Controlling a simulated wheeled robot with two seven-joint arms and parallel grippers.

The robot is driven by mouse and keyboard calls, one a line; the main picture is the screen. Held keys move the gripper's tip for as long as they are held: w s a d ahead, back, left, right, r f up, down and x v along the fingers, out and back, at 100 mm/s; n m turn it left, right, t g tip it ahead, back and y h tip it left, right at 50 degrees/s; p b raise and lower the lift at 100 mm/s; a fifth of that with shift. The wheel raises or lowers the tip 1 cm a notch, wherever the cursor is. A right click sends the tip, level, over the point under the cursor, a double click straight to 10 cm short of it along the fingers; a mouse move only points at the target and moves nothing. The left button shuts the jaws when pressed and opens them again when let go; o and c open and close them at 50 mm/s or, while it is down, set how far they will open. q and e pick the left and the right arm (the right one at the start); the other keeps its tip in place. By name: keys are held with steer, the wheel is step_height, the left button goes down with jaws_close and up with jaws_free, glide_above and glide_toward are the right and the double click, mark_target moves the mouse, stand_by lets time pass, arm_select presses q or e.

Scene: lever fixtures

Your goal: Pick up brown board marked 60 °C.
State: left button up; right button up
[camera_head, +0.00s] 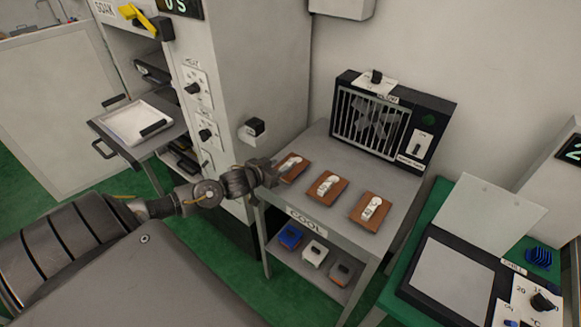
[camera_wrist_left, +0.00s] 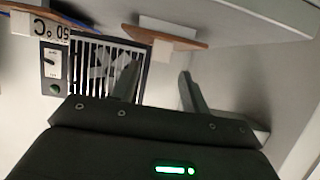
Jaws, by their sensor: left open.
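Three brown boards with white fittings lie in a row on the grey table marked COOL (camera_head: 335,165): a left one (camera_head: 292,168), a middle one (camera_head: 324,192) and a right one (camera_head: 368,213). Their temperature marks are too small to read in the head view. My left gripper (camera_head: 272,174) is open at the left board's near-left edge, covering part of it. In the left wrist view a brown board (camera_wrist_left: 165,36) shows edge-on beyond the open, empty fingers (camera_wrist_left: 160,88). My right gripper is out of view.
A black fan unit (camera_head: 385,118) stands at the table's back. Blue, white and grey blocks (camera_head: 314,252) sit on the shelf below. A tall grey cabinet (camera_head: 240,70) rises at the left, and a dark hinged-lid device (camera_head: 455,270) stands at the right.

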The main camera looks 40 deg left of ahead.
mark_target(290, 162)
arm_select(q)
steer(key=shift+w, duration=0.3)
steer(key=p+x, duration=0.1)
steer(key=x, duration=0.3)
steer(key=shift+w+d+p, duration=0.15)
steer(key=shift+w+p, duration=0.15)
steer(key=shift+w, duration=0.1)
steer(key=shift+c, duration=0.4)
jaws_close()
